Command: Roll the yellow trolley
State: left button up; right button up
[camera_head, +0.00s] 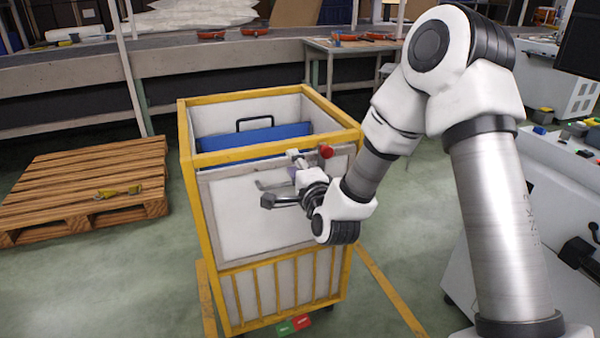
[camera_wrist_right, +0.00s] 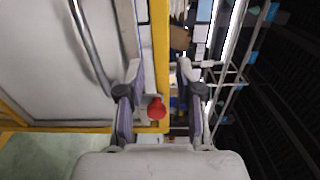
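The yellow trolley (camera_head: 186,150), a yellow-framed box with pale panels, stands upright in the middle of the head view. A blue thing with a black handle (camera_head: 255,137) sits inside it. A red knob (camera_head: 326,151) is at the trolley's upper near edge. My right gripper (camera_head: 268,192) is in front of the near panel, below and left of the knob. In the right wrist view my right gripper (camera_wrist_right: 160,92) has its two fingers apart. The red knob (camera_wrist_right: 157,108) appears between them, not visibly gripped. A grey bar (camera_wrist_right: 90,50) runs along the panel there. My left gripper is out of view.
A wooden pallet (camera_head: 90,190) with a small yellow tool (camera_head: 118,191) lies left of the trolley. A long conveyor (camera_head: 90,80) runs behind. A white machine (camera_head: 560,190) stands at the right. Yellow lines (camera_head: 385,285) mark the floor by the trolley.

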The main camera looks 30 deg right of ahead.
jog(key=v, duration=0.4)
jog(key=shift+s, duration=0.25)
jog(key=s+a+f+n+g+y, duration=0.1)
jog(key=s+a+f+n+g, duration=0.3)
jog(key=f, duration=0.7)
jog(key=s+a+f+n+g+y, duration=0.15)
jog(key=s+f, duration=0.35)
jog(key=f, duration=0.6)
jog(key=s+a+f+n+g+y, duration=0.1)
jog(key=s+a+f+n+g, duration=0.25)
jog(key=f, duration=0.75)
jog(key=s+a+f+n+g+y, duration=0.1)
jog(key=s+f+n+g, duration=0.4)
jog(key=s, duration=0.4)
jog(key=s+a+f+n+g, duration=0.1)
jog(key=s+f+n+g, duration=0.1)
jog(key=s+n+g, duration=0.5)
notch_tip(320, 180, up, 20)
jog(key=s+t+p, duration=0.1)
jog(key=t+p, duration=0.2)
jog(key=p, duration=1.7)
jog(key=shift+s+d+r+m+t+p, duration=0.25)
jog(key=shift+s+m+t+p, duration=0.05)
jog(key=shift+s, duration=0.05)
